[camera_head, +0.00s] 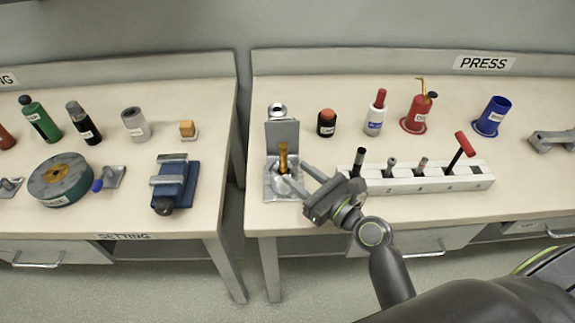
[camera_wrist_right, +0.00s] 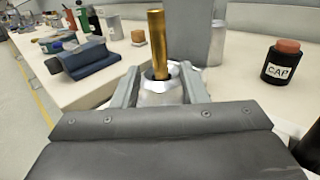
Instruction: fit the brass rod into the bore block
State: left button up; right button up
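The brass rod (camera_head: 283,157) stands upright at the left end of the PRESS bench, and it also shows in the right wrist view (camera_wrist_right: 157,40). Its lower end sits in the dark opening of a silvery block (camera_wrist_right: 160,92), which looks like the bore block; how deep it goes is hidden. My right gripper (camera_head: 297,174) reaches in from the lower right at the block. In the right wrist view its two fingers (camera_wrist_right: 160,80) stand apart on either side of the block and the rod's foot, with a gap to the rod. My left gripper is not in view.
A grey upright plate (camera_head: 283,134) stands behind the rod. A white rack (camera_head: 425,186) with several handled tools is right of my gripper. A black CAP jar (camera_head: 326,123) stands behind. A blue vise-like tool (camera_head: 177,187) is on the left bench, across a gap.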

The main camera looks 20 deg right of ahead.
jog(key=v, duration=0.6)
jog(key=shift+s+b, duration=0.1)
jog(key=shift+b, duration=0.25)
